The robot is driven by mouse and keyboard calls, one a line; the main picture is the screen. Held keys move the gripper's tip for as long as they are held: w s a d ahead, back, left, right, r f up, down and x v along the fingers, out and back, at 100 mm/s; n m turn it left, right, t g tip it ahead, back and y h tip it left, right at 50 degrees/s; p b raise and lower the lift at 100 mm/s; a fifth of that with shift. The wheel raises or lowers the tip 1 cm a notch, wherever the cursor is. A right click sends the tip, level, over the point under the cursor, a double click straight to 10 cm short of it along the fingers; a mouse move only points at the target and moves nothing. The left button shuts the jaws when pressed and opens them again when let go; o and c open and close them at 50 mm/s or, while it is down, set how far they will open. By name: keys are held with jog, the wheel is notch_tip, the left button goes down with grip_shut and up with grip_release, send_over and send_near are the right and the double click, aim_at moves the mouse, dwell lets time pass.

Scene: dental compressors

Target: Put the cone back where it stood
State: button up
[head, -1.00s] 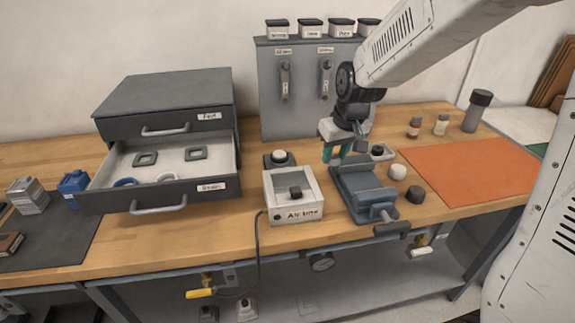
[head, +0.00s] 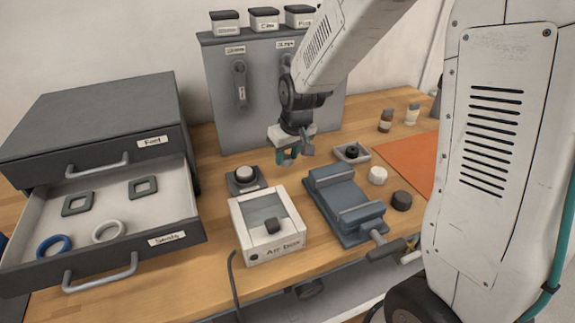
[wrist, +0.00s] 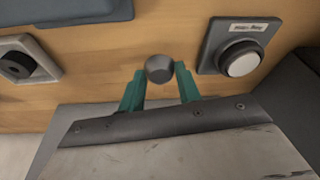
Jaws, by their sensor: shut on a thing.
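My gripper (head: 287,160) hangs over the wooden bench, behind the vise and in front of the grey upright panel. In the wrist view its teal fingers (wrist: 160,80) are shut on a small grey round piece (wrist: 159,68), seen end-on. I take it for the cone, though its taper cannot be made out. In the head view I cannot make the piece out clearly between the fingers. Bare wood shows around the gripper. A pad with a white button (head: 244,176) lies to its left, and a small tray with a dark piece (head: 351,153) to its right.
The blue-grey vise (head: 342,200) and the air box (head: 267,226) stand in front. A white knob (head: 377,175) and a black knob (head: 401,201) sit right of the vise. The panel (head: 222,120) rises behind. An open drawer (head: 105,215) juts out at left.

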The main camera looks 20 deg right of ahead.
aim_at(289, 160)
jog(key=shift+f, duration=1.95)
jog(key=shift+f, duration=0.1)
jog(key=o, duration=1.2)
jog(key=shift+c, duration=0.2)
jog(key=a+v, duration=0.1)
jog(key=v, duration=1.1)
jog(key=s+d+r+m+g, duration=0.1)
jog(key=s+r, duration=0.3)
jog(key=s, duration=0.9)
jog(key=s+d+r+m, duration=0.1)
jog(key=s+r, duration=0.3)
jog(key=s, duration=0.9)
jog(key=shift+s+d+r+g+h, duration=0.3)
jog(key=shift+d+r+g, duration=0.1)
jog(key=shift+d, duration=0.35)
